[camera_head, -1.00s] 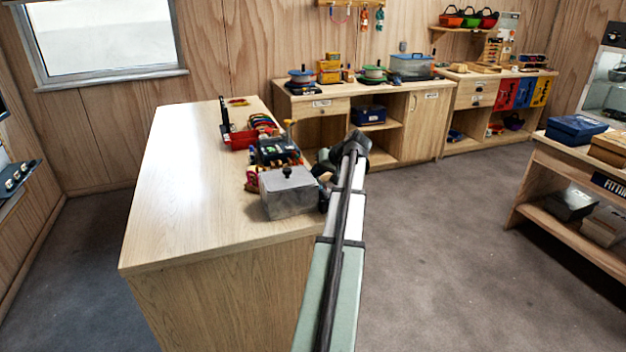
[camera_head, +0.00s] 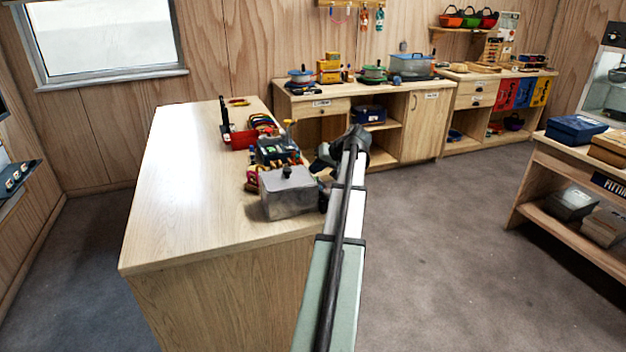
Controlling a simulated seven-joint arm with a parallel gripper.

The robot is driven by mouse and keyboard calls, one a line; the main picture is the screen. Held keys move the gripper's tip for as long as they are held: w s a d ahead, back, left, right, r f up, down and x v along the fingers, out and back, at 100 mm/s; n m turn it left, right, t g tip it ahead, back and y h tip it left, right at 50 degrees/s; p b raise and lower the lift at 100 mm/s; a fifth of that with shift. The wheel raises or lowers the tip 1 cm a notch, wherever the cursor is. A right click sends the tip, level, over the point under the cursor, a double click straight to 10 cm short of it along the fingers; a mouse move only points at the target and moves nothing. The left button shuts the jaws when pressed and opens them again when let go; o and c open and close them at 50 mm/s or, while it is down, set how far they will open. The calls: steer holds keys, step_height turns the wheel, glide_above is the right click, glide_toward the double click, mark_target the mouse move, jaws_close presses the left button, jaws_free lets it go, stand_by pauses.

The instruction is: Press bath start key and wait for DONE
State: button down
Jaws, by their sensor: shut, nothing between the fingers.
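A grey metal box with a clear-looking lid and a black knob, which looks like the bath (camera_head: 289,195), stands near the right edge of the long wooden counter (camera_head: 185,190). My gripper (camera_head: 321,166) is at the end of my arm, just right of and slightly behind the box, at the counter's edge. It is shut and empty. The fingertips are small and partly lost against dark parts beside the box. I cannot tell whether they touch it. The start key and any display text are not readable from here.
Behind the box stand a dark device (camera_head: 277,152) and a red bin (camera_head: 243,138) with coloured gear. The counter's left half is clear. Cabinets (camera_head: 430,125) line the back wall, and a shelf unit (camera_head: 575,165) stands at right. Open floor lies right of my arm.

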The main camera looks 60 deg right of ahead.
steer(key=shift+r, duration=0.1)
steer(key=shift+r, duration=2.45)
